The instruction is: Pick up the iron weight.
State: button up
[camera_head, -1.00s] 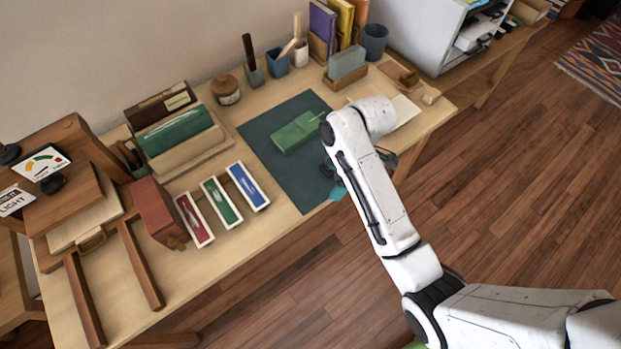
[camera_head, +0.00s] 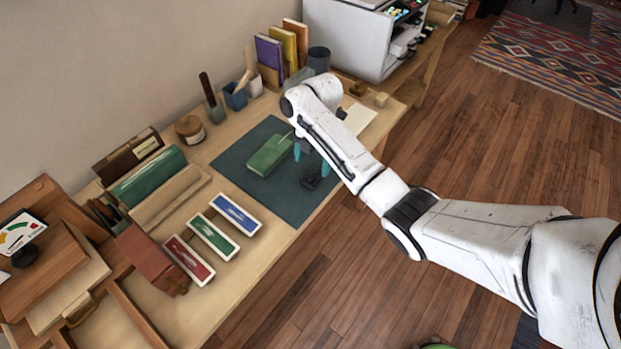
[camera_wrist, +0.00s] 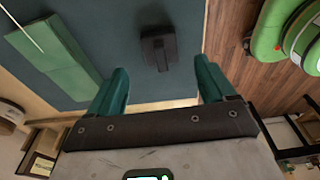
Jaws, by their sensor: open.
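The iron weight (camera_head: 311,181) is a small dark block on the dark green mat (camera_head: 232,163), near the mat's right part. In the wrist view the weight (camera_wrist: 158,50) shows as a dark squarish block with a raised part on top. My gripper (camera_head: 311,161) is open, with its two teal fingers apart and nothing between them. In the wrist view the weight lies beyond the fingertips, about midway between the fingers (camera_wrist: 162,78). My arm hides part of the mat in the head view.
A green book (camera_head: 269,155) lies on the mat left of the weight, with a thin light stick on it. Red, green and blue boxes (camera_head: 237,214) stand in front of the mat. Cups and upright books (camera_head: 270,60) line the back.

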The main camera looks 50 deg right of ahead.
aim_at(311, 172)
jog(key=shift+s+a+f+p, duration=0.1)
jog(key=shift+a+f+p, duration=0.15)
jog(key=shift+f, duration=1.1)
jog(key=shift+a+f+p, duration=0.15)
jog(key=shift+a+f, duration=0.05)
jog(key=shift+f, duration=1.1)
jog(key=shift+c, duration=0.3)
jog(key=c, duration=1.3)
jog(key=shift+c, duration=0.6)
jog(key=shift+r, duration=0.15)
